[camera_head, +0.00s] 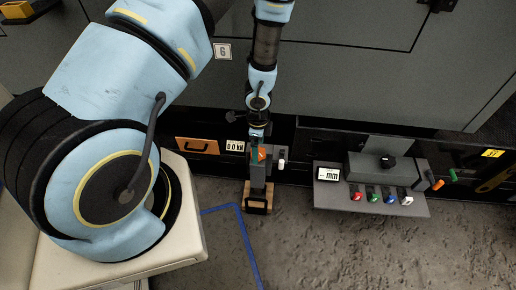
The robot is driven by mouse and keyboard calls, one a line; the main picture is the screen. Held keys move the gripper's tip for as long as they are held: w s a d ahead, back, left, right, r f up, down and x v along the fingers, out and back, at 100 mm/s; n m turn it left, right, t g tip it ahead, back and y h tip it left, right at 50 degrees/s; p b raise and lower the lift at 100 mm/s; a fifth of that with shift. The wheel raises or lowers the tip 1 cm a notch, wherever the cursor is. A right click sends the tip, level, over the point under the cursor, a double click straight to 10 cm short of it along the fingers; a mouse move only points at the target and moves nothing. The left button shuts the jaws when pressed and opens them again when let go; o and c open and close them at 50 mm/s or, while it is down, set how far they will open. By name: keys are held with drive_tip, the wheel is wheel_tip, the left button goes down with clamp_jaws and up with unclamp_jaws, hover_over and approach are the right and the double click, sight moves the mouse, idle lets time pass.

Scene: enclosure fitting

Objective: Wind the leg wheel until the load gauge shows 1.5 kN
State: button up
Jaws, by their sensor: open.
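The load gauge (235,146) is a small white display that appears to read 0.0 kN. Just right of it a dark grey leg (257,178) stands upright on a wooden block (258,204). My arm comes down from the top, and my gripper (258,143) is open at the upper part of the leg. Small orange and green parts (258,154) show just under my gripper. The leg wheel cannot be made out clearly; my gripper may hide it. I cannot tell if the fingers touch anything.
A grey shelf (345,203) at right carries a mm display (328,174), a black knob (387,161) and several coloured knobs. An orange panel with a black handle (197,146) is left of the gauge. Blue tape (243,236) marks the open floor in front.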

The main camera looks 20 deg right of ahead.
wheel_tip(320, 180, up, 10)
drive_tip(key=p, duration=0.3)
drive_tip(key=shift+f, duration=0.15)
drive_tip(key=shift+w, duration=0.1)
drive_tip(key=w+a+r+n+t, duration=0.1)
drive_tip(key=w+a+r+n, duration=0.2)
drive_tip(key=a+r+n, duration=0.3)
drive_tip(key=w+a+r+n, duration=0.3)
drive_tip(key=w+a+r, duration=0.15)
drive_tip(key=r, duration=0.35)
drive_tip(key=s+a+r+n, duration=0.3)
drive_tip(key=a+r+n, duration=0.4)
drive_tip(key=s+a+r+n, duration=0.3)
drive_tip(key=a+r+n, duration=0.3)
wheel_tip(320, 180, up, 20)
drive_tip(key=p, duration=1.9)
drive_tip(key=shift+s+a+n+t, duration=0.2)
drive_tip(key=shift+s+n+t, duration=0.1)
drive_tip(key=shift+s+n, duration=0.1)
